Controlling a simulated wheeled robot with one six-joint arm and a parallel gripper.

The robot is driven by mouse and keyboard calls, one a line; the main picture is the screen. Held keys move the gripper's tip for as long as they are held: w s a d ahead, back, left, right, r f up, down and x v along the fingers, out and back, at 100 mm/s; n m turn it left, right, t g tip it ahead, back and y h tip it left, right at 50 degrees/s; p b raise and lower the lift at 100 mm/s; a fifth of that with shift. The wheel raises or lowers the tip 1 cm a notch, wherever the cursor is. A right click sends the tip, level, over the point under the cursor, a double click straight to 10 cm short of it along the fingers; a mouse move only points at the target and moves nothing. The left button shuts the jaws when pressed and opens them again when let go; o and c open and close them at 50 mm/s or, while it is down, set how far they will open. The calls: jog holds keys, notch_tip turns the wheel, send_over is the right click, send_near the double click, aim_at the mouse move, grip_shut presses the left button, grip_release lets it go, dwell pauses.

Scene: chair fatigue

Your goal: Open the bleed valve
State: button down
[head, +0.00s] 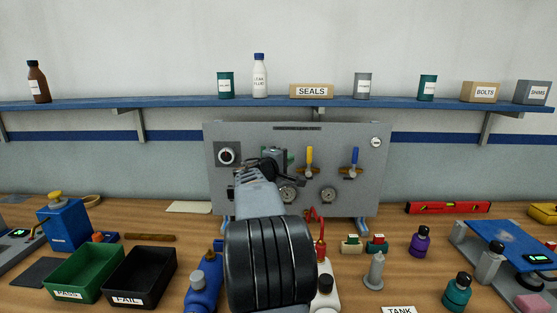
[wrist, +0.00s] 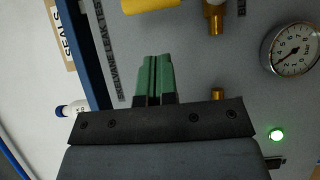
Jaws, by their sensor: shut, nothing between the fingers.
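A grey test panel (head: 225,190) stands upright at the back of the bench. It carries a valve with a yellow handle (head: 310,156) and, to its right, a valve with a blue handle (head: 354,156); both handles point up. I cannot read which one is labelled bleed. My gripper (head: 291,156) is in front of the panel, just left of the yellow handle. In the wrist view its green fingers (wrist: 153,72) are shut with nothing between them. A yellow handle (wrist: 150,5) shows at the top edge, apart from the fingertips, with a brass fitting (wrist: 215,18) to its right.
A pressure gauge (wrist: 290,50) and a lit green lamp (wrist: 277,134) are on the panel. A blue shelf (head: 170,104) with bottles and boxes runs above. Green (head: 62,294) and black (head: 117,301) bins, bottles and tools stand on the bench.

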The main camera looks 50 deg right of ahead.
aim_at(309, 160)
jog(key=shift+s+d+p, duration=0.4)
jog(key=shift+s+d, duration=0.95)
jog(key=shift+d, duration=0.2)
